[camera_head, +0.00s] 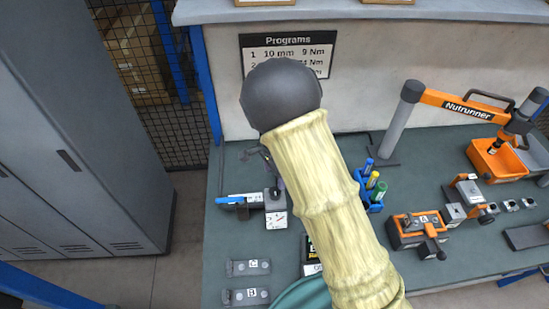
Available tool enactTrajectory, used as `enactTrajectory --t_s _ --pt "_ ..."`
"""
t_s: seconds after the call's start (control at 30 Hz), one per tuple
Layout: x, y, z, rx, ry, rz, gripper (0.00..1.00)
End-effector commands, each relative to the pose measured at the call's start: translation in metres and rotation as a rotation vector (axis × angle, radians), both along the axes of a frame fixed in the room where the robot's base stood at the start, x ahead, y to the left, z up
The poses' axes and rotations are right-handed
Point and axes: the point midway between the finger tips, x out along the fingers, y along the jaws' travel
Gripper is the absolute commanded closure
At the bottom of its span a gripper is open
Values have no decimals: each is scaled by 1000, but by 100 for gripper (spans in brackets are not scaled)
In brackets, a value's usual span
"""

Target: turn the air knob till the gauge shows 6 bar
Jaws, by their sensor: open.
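The air unit stands on the left part of the green bench. Its gauge (276,220) has a white face with a red mark, too small to read. A dark knob (274,194) sits just above the gauge in the picture. My gripper (272,170) shows only in part, at the left edge of my pale-sleeved arm, close above the knob. It is open. The arm hides most of it, and I cannot tell whether a finger touches the knob.
A blue-handled part (232,200) lies left of the gauge. Brackets C (248,267) and B (246,297) lie in front. A blue pen holder (371,190), an orange-black fixture (418,228), the Nutrunner arm (465,105) and an orange bin (497,160) stand right. Grey lockers (75,150) stand left.

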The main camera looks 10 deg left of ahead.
Motion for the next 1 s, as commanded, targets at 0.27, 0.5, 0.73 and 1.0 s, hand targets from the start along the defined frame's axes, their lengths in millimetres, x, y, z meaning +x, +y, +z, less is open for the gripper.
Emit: enactTrajectory --t_s 0.27,0.5,0.73,1.0 --pt "1 1 55 3 -4 0 41" --pt "0 1 80 1 -1 1 41" --pt "0 0 81 0 0 0 41" --pt "0 0 81 1 1 0 41"
